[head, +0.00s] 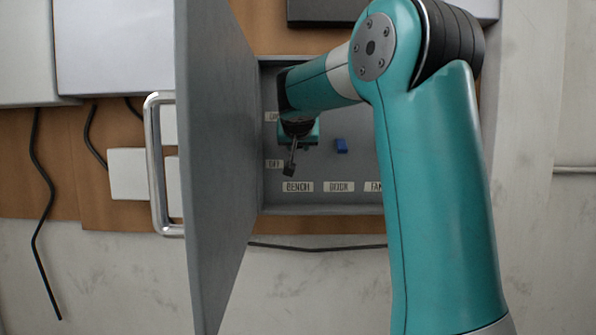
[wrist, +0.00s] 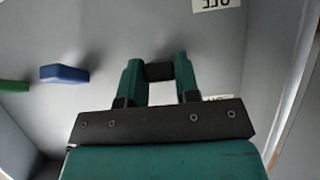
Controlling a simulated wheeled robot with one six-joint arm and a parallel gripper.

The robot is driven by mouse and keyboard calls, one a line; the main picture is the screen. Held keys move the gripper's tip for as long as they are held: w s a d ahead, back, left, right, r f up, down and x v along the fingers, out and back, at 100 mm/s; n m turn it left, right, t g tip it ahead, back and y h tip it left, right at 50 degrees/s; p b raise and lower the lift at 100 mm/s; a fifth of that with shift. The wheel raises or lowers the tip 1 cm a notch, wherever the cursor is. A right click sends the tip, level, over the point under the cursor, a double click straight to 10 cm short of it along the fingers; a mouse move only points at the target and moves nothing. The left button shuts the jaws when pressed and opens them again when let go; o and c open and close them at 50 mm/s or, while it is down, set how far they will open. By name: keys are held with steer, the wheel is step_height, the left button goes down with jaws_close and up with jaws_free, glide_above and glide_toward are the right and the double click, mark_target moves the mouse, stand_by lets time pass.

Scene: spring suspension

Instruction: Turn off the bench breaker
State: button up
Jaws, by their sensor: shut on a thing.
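The open panel box (head: 330,208) has a BENCH label (head: 297,187) at its lower left. An OFF label (head: 274,164) sits at the left, and another label (head: 271,116) above it is partly covered. My gripper (wrist: 160,72) is shut on a dark block-like lever (wrist: 159,71), one teal finger on each side. It appears to be the bench breaker, above the BENCH label. In the wrist view the OFF label (wrist: 217,3) lies at the top, apart from the lever.
A blue lever (head: 341,145) stands above the DOOR label (head: 338,187), right of my gripper. A green lever (wrist: 14,86) shows beyond it in the wrist view. The open grey door (head: 215,180) with its metal handle (head: 157,165) stands close on the left.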

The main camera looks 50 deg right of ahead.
steer(key=f+t+h+b, duration=0.2)
steer(key=b, duration=0.5)
steer(key=shift+d+r+h+b, duration=0.1)
steer(key=shift+h+b, duration=0.3)
steer(key=shift+b, duration=0.55)
steer(key=shift+w+r, duration=0.1)
steer(key=o, duration=0.9)
steer(key=shift+t, duration=0.3)
steer(key=b+v, duration=0.3)
steer(key=v, duration=1.4)
